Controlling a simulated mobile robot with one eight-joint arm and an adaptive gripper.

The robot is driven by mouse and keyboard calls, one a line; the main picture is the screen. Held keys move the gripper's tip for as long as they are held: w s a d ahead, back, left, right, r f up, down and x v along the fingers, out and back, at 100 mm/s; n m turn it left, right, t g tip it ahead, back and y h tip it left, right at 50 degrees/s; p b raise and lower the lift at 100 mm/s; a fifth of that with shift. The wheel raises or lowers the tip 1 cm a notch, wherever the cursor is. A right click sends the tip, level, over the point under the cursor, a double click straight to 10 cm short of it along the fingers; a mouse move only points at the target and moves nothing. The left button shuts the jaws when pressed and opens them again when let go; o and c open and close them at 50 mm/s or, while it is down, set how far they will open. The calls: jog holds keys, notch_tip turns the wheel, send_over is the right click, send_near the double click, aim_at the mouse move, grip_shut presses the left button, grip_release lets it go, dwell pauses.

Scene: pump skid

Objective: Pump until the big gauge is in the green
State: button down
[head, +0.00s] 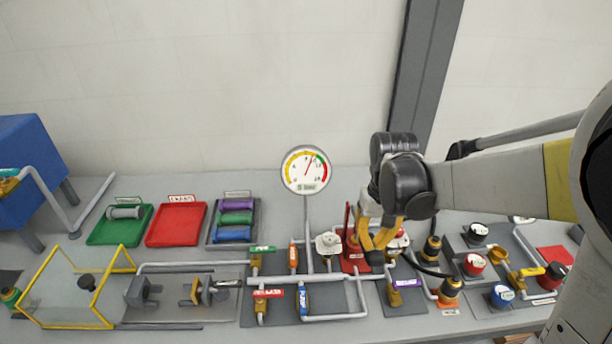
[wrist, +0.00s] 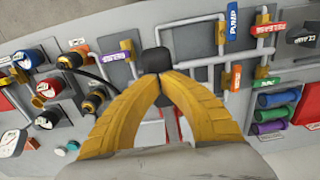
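The big round gauge (head: 305,170) stands on a post. Its dial has yellow, green and red bands, and its needle points up and slightly right; the exact band is too small to tell. The red pump (head: 353,258) stands on the skid below and right of it, with a thin red upright part at its left. My gripper (head: 377,256) points down close to the pump's right side and hides part of it. In the wrist view, the yellow fingers (wrist: 159,76) come together at a black block; I see no clear hold on anything.
Pipes with colored valve handles lie left of the pump. Black, red and blue knobs (head: 474,265) stand to the right. Green and red trays (head: 176,225), a holder with colored cylinders (head: 235,219) and a yellow-framed guard (head: 75,290) are on the left. The wall is behind.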

jog(key=shift+f+b, duration=2.8)
jog(key=shift+f, duration=0.95)
notch_tip(320, 180, up, 11)
jog(key=p, duration=0.8)
notch_tip(320, 180, up, 5)
jog(key=p, duration=0.4)
